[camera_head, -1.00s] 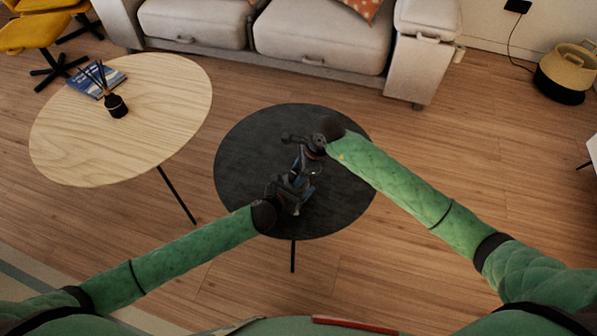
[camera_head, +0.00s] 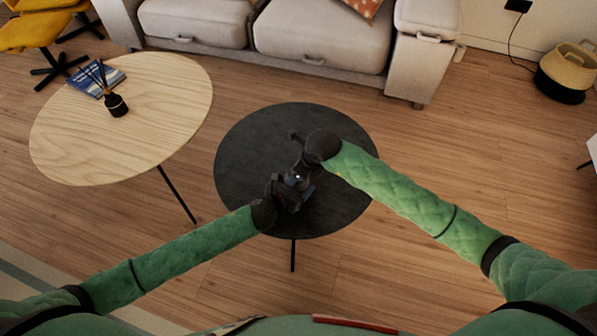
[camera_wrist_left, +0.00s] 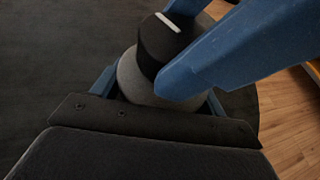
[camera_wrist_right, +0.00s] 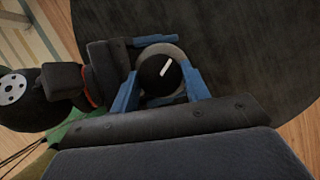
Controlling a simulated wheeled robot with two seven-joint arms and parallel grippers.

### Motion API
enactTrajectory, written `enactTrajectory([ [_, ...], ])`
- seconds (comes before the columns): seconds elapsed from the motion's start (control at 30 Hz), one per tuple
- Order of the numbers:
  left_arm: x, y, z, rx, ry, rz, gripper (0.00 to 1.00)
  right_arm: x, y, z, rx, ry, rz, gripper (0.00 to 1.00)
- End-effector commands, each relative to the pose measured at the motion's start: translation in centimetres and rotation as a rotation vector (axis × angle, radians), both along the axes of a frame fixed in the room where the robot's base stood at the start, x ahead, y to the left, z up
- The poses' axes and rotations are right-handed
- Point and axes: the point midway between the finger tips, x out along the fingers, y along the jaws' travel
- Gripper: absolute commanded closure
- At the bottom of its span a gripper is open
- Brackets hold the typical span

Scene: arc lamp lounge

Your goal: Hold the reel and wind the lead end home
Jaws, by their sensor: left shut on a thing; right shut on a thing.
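The reel shows as a grey round body (camera_wrist_left: 135,78) with a black knob (camera_wrist_left: 160,40) on top, marked by a white line. In the left wrist view my left gripper's blue fingers (camera_wrist_left: 160,92) are shut around the grey body. In the right wrist view the knob (camera_wrist_right: 160,75) sits between the blue fingers of my right gripper (camera_wrist_right: 158,88), which is shut on it. The white line there slants up to the right. In the head view my left gripper (camera_head: 288,190) and right gripper (camera_head: 301,172) meet over the black table and mostly hide the reel. I cannot make out the lead end.
The round black table (camera_head: 245,150) has bare top around the grippers. A wooden table (camera_head: 165,110) with a reed diffuser (camera_head: 115,104) and a book (camera_head: 90,82) stands to the left. A sofa (camera_head: 320,40) is behind, a basket (camera_head: 567,72) far right.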

Motion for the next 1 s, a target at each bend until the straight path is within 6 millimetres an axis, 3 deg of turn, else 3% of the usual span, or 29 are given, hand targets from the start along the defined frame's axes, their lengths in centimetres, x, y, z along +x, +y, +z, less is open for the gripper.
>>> enactTrajectory([
  [0.4,-0.03,0.01,-0.01,0.0,0.0,0.0,0.62,-0.05,0.07,0.04,0.001,-0.001,-0.17,0.77],
  [0.9,-0.03,0.01,-0.01,0.0,0.0,0.0,0.62,-0.03,0.06,0.07,0.001,-0.003,-0.187,0.77],
  [0.93,-0.03,0.0,-0.01,0.0,0.0,0.0,0.62,-0.03,0.06,0.07,0.001,-0.003,-0.187,0.5],
  [1.0,-0.03,0.0,-0.01,0.0,0.0,0.0,0.62,-0.04,0.06,0.07,0.001,-0.002,-0.186,0.36],
])
